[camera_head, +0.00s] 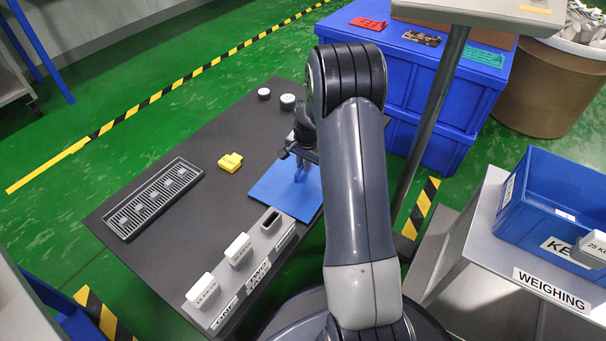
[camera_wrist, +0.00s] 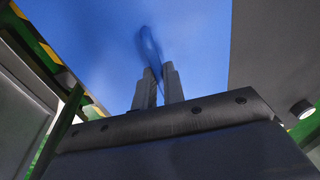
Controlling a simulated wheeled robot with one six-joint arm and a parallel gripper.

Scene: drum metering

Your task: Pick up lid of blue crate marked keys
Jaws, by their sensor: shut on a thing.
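The blue lid (camera_head: 270,191) is a flat panel at the right side of the dark table, partly hidden behind my arm. My gripper (camera_head: 301,172) is above it, shut on its upright blue handle. In the wrist view, my gripper's fingers (camera_wrist: 160,85) pinch the thin handle, and the lid (camera_wrist: 215,45) fills much of the picture. I cannot tell whether the lid touches the table or is slightly raised. The blue crate (camera_head: 519,205) stands open on the right, its label partly hidden and reading "KE".
The dark table (camera_head: 205,225) also bears a slotted black tray (camera_head: 151,198), a yellow piece (camera_head: 230,162), round white-topped pieces (camera_head: 287,101) and a grey block holder (camera_head: 228,284). A grey post (camera_head: 433,108) stands right of my arm. The crate rests on the weighing stand (camera_head: 478,232).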

